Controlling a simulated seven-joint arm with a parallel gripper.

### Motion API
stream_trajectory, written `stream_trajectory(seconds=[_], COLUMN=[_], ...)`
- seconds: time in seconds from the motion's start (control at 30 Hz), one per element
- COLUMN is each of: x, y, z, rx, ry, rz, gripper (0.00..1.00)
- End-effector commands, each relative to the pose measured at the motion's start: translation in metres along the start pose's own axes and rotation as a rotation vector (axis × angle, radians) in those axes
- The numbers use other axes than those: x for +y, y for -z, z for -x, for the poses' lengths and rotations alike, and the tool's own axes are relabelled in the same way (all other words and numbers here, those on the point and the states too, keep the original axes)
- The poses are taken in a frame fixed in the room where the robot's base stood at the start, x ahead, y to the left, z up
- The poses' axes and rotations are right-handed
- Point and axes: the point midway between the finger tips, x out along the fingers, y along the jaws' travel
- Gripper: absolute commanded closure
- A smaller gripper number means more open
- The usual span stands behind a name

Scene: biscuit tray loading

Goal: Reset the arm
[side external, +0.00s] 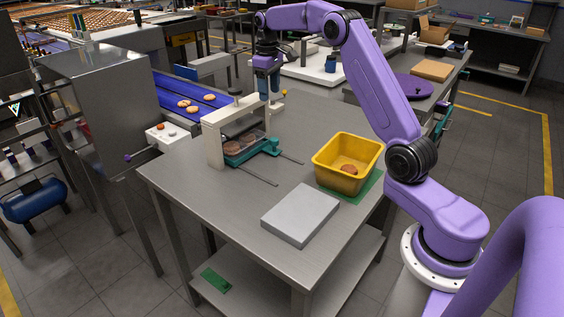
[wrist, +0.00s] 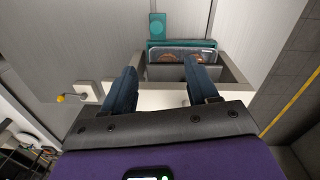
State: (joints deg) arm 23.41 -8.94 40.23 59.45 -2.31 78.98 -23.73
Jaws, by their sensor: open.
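My purple arm arches over the steel table. My gripper (side external: 268,97) points down, open and empty, just behind the beige frame (side external: 215,145) on the table. A teal tray (side external: 268,148) with brown biscuits in it sits under the frame, partly hidden by it in the side view. In the wrist view, my gripper's two dark fingers (wrist: 161,68) stand apart with nothing between them. The teal tray (wrist: 157,44) shows beyond them, with part of a biscuit visible under a clear-looking cover or wall.
A yellow bin (side external: 332,178) with a biscuit inside stands on a green mat (side external: 372,187). A grey slab (side external: 300,214) lies near the front edge. A blue conveyor (side external: 205,98) with several biscuits runs at left, beside a white control box (side external: 170,138). The table's front left is clear.

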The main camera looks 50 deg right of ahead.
Motion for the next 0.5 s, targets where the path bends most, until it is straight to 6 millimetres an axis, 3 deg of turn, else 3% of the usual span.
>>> stream_trajectory(seconds=[0.17,0.27,0.5], x=[-0.054,-0.098,-0.193], y=[-0.001,-0.009,-0.054], z=[0.011,0.017,0.027], rx=[0.009,0.013,0.025], ry=[0.004,0.008,0.018], rz=[0.086,0.154,0.316], gripper=[0.41,0.41,0.41])
